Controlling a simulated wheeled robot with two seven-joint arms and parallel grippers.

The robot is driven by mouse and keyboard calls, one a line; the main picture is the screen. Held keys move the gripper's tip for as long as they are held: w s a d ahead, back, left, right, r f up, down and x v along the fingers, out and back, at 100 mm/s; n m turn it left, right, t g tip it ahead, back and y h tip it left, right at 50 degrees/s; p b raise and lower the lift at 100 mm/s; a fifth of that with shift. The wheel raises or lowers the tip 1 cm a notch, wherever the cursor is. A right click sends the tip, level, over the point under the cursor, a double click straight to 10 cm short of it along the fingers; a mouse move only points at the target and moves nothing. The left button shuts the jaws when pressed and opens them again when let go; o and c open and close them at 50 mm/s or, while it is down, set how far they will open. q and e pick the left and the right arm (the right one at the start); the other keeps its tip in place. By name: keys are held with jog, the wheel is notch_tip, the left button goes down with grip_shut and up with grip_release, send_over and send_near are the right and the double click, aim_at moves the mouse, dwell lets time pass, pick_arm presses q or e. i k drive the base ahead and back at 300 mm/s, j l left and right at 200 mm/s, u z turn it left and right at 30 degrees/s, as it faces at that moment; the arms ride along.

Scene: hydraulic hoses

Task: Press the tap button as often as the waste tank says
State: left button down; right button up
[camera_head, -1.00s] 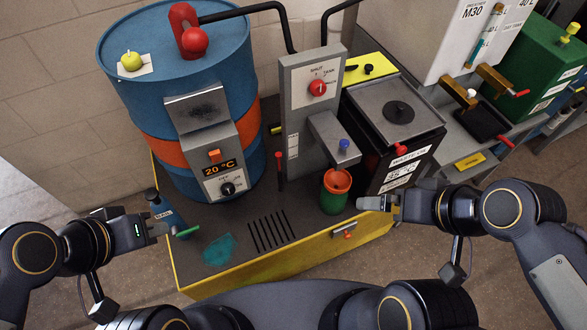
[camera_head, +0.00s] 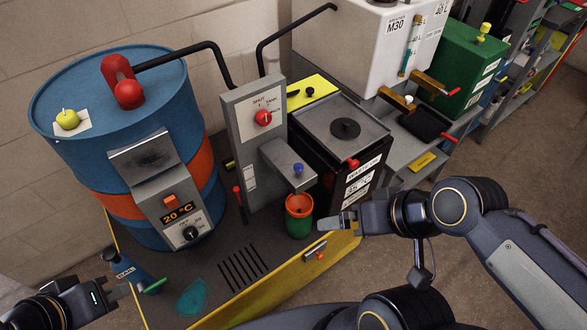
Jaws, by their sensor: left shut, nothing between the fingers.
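The grey tap post (camera_head: 255,140) carries a red selector knob (camera_head: 263,118) and a grey spout with the blue tap button (camera_head: 298,168) on top. A green cup with an orange rim (camera_head: 299,205) stands under the spout. The black waste tank (camera_head: 345,165) is right of the tap; its white label is too small to read fully. My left gripper (camera_head: 122,291) is shut and empty at lower left, beside a green-ended rod. My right gripper (camera_head: 328,223) is just right of the cup, below the button and apart from it; its finger gap is unclear.
A blue drum (camera_head: 75,100) with an orange band and a 20 °C display stands left. A blue bottle (camera_head: 122,266) and a teal puddle (camera_head: 192,297) are at the bench's front left. A white M30 tank (camera_head: 365,45) and green tank (camera_head: 465,75) stand behind right.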

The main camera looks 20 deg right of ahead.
aim_at(298, 168)
jog(key=k+l+z, duration=0.2)
jog(key=k+l, duration=0.2)
jog(key=l, duration=0.25)
jog(key=k+l+z, duration=0.1)
jog(key=l, duration=0.25)
jog(key=k+l+z, duration=0.1)
jog(key=k+l, duration=0.2)
jog(key=i+l, duration=0.15)
jog(key=i, duration=0.35)
jog(key=i+l, duration=0.2)
jog(key=i, duration=0.3)
jog(key=k+z, duration=0.05)
